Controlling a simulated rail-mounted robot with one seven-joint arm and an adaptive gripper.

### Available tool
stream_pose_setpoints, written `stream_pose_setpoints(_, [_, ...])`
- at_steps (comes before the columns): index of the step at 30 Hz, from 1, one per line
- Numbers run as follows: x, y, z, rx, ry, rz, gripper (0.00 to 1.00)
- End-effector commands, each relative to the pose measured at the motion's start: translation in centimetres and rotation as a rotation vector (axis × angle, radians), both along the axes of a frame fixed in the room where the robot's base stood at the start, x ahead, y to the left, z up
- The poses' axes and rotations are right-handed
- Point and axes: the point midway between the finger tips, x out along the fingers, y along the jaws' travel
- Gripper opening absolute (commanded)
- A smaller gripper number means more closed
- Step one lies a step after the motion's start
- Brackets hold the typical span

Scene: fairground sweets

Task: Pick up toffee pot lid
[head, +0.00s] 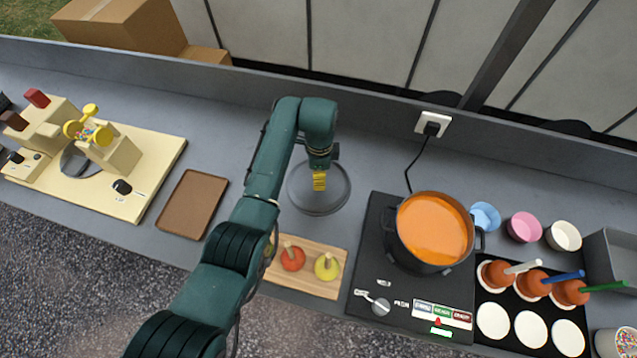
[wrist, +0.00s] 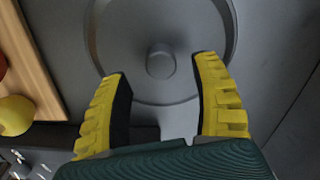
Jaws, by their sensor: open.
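The toffee pot lid (head: 332,199) is a round grey disc lying flat on the grey counter, left of the pot. In the wrist view the lid (wrist: 115,50) fills the upper middle, and its round knob (wrist: 161,62) stands near the centre. My gripper (head: 319,182) is above the lid and points down at it. In the wrist view my gripper (wrist: 162,66) is open, with its yellow-ribbed fingers on either side of the knob. Nothing is between the fingers' grip; I cannot tell how high they are above the lid. The toffee pot (head: 425,240) holds orange toffee.
The pot stands on a black hob (head: 385,275) right of the lid. A wooden board (head: 315,277) with apples lies in front. A brown tray (head: 193,204) lies left. Bowls (head: 523,227) and a black tray with toffee apples (head: 513,310) are at right. The counter behind the lid is clear.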

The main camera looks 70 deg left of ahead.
Motion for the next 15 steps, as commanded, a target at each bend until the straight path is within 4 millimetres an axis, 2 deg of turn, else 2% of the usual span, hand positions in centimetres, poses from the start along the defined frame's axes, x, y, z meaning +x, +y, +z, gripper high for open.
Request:
stream_pose_setpoints(1, [-0.1, 0.2, -1.3, -0.004, 0.004, 0.001, 0.64])
stream_pose_setpoints(4, [-0.1, 0.2, -2.8, -0.003, 0.002, 0.000, 0.64])
stream_pose_setpoints(13, [0.0, 0.3, -3.4, -0.001, 0.000, 0.000, 0.65])
stream_pose_setpoints(15, [-0.1, 0.2, -3.4, -0.001, 0.001, 0.000, 0.52])
